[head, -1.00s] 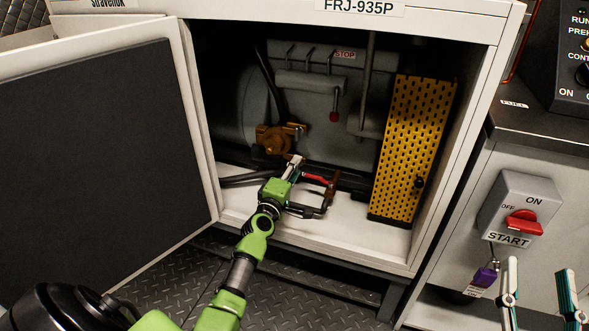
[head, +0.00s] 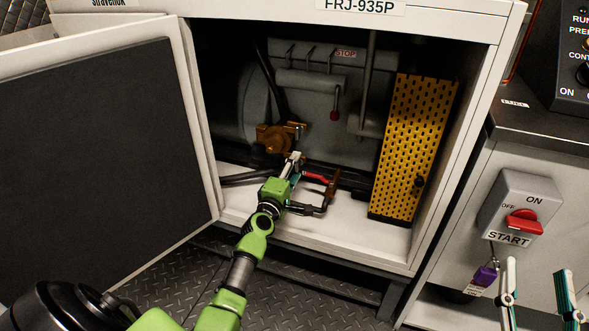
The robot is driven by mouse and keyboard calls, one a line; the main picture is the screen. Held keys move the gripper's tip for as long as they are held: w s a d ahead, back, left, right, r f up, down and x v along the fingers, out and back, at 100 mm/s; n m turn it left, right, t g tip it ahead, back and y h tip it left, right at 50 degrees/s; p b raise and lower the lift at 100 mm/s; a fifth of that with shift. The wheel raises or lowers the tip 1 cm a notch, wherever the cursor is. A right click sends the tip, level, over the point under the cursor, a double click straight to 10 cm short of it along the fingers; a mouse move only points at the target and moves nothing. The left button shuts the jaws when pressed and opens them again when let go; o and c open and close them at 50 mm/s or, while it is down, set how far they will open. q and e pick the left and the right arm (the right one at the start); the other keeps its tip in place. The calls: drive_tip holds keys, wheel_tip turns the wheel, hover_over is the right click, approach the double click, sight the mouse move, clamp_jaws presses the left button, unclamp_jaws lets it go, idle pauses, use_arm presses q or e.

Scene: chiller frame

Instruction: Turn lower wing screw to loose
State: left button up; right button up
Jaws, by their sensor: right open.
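A yellow perforated guard panel (head: 408,140) stands upright in the right part of the open cabinet. A small dark knob (head: 419,182) sits low on its right edge; it may be the lower wing screw, but it is too small to be sure. My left gripper (head: 294,163) reaches into the cabinet, left of the panel and apart from it, just below a brass fitting (head: 274,138). Its fingers look close together, and whether they hold anything is unclear. My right gripper (head: 538,292) is open and empty at the bottom right, below the START switch box.
The cabinet door (head: 95,165) stands open on the left. A red handle (head: 316,178) and a brown-ended dark bar (head: 331,188) lie right of my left gripper. A switch box (head: 515,207) with a red knob and a purple tag (head: 485,277) are near my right gripper.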

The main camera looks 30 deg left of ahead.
use_arm(q)
drive_tip(key=shift+s+d, duration=0.2)
drive_tip(key=shift+s, duration=0.3)
drive_tip(key=v, duration=1.1)
drive_tip(key=shift+a, duration=0.15)
